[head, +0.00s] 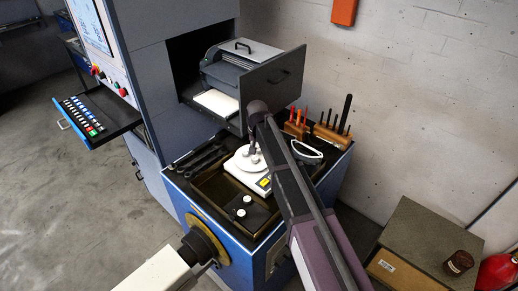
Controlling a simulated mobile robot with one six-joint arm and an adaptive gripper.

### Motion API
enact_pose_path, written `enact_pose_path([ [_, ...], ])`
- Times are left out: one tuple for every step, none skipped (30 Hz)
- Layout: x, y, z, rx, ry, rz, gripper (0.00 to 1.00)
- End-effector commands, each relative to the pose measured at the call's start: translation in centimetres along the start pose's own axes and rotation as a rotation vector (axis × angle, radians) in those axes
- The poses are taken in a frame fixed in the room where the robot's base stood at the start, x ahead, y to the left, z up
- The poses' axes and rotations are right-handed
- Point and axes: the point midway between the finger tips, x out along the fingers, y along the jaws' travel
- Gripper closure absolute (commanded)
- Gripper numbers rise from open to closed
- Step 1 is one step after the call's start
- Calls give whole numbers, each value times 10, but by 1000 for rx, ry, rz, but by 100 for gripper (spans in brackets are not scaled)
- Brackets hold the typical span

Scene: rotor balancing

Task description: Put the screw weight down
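My gripper (252,151) points down over a small scale with a white round pan (239,166) and a yellow label. It is small and dark here, and I cannot tell whether its fingers are open or shut. No screw weight can be made out for certain at the fingertips. Whether the gripper touches the pan is unclear. Two small white round pieces, one of them a white knob (247,199), sit on a dark block in the recessed tray (207,190) in front of the scale. My arm hides part of the bench to the right.
A wooden tool rack (327,136) with several upright tools stands at the back right. Dark wrenches (203,157) lie on the left of the bench.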

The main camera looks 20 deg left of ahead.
Motion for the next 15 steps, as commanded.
enact_pose_path([
  [2, 0, 0, 0, 0, 0, 80],
  [3, 0, 0, 0, 0, 0, 80],
  [4, 0, 0, 0, 0, 0, 80],
  [3, 0, 0, 0, 0, 0, 54],
  [2, 0, 0, 0, 0, 0, 45],
  [2, 0, 0, 0, 0, 0, 33],
  [2, 0, 0, 0, 0, 0, 28],
  [2, 0, 0, 0, 0, 0, 28],
  [2, 0, 0, 0, 0, 0, 28],
  [2, 0, 0, 0, 0, 0, 28],
  [2, 0, 0, 0, 0, 0, 28],
  [2, 0, 0, 0, 0, 0, 28],
  [2, 0, 0, 0, 0, 0, 28],
  [2, 0, 0, 0, 0, 0, 28],
  [2, 0, 0, 0, 0, 0, 28],
])
